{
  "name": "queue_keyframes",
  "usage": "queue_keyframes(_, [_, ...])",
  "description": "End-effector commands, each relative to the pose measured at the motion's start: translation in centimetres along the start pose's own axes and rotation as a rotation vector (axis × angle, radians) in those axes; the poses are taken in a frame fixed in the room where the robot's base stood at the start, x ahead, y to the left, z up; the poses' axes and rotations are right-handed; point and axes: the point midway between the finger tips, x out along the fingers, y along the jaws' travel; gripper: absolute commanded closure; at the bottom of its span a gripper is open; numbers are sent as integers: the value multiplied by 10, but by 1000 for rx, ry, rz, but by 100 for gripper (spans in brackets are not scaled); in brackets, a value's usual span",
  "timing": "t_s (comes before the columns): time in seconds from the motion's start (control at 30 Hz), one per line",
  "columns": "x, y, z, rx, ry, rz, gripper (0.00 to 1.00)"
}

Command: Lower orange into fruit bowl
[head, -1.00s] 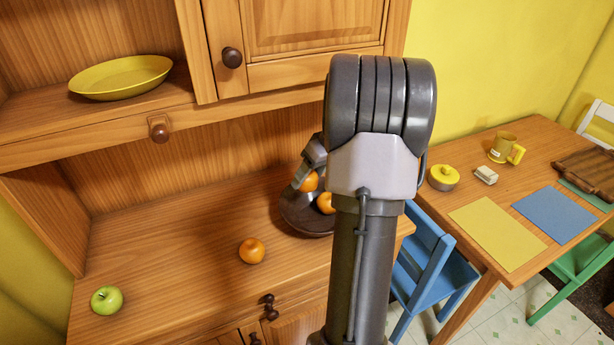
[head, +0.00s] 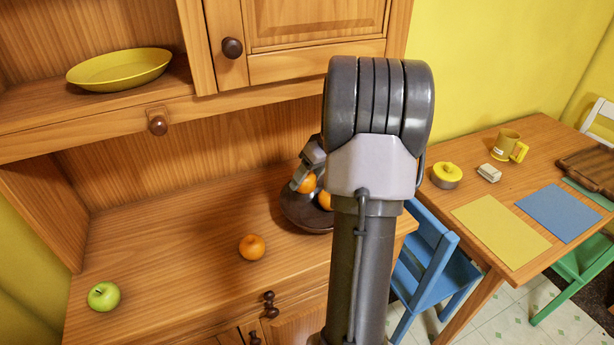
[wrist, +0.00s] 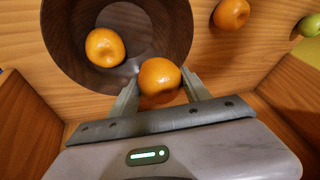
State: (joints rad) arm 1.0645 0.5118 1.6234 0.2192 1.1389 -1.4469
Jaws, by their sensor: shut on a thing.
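My gripper (wrist: 160,92) is shut on an orange (wrist: 160,76), which sits between its fingers in the wrist view. My arm hides the bowl's right side in the head view.
Another orange (head: 252,247) and a green apple (head: 103,296) lie on the wooden counter (head: 180,255), left of the bowl. A yellow dish (head: 120,70) is on the shelf above. A table with a yellow mug (head: 507,143) stands at the right beside a blue chair (head: 440,265).

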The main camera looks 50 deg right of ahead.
Motion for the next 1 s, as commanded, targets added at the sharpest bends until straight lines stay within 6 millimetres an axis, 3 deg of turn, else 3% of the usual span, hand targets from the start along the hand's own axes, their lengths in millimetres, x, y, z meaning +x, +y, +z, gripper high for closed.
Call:
queue_keyframes(0.53, [36,8,15,0,1,0,91])
queue_keyframes(1.0, [36,8,15,0,1,0,91])
